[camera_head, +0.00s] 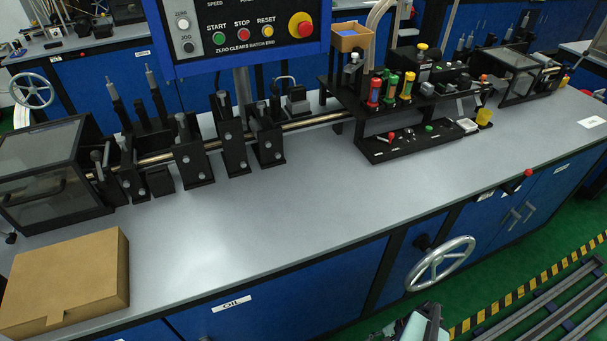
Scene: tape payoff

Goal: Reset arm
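A pale teal and black part, which looks like a piece of my arm, shows at the bottom edge, right of centre. It is low in front of the bench and cut off by the picture's edge. No gripper fingers can be made out, so my gripper is not seen. No held thing is visible.
The grey bench top (300,210) is clear along its front middle. A cardboard box (65,280) lies at left. A machine line with a shaft (315,122) runs along the back, under a control panel (245,30). A handwheel (440,263) and red-knobbed lever (528,174) stick out in front.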

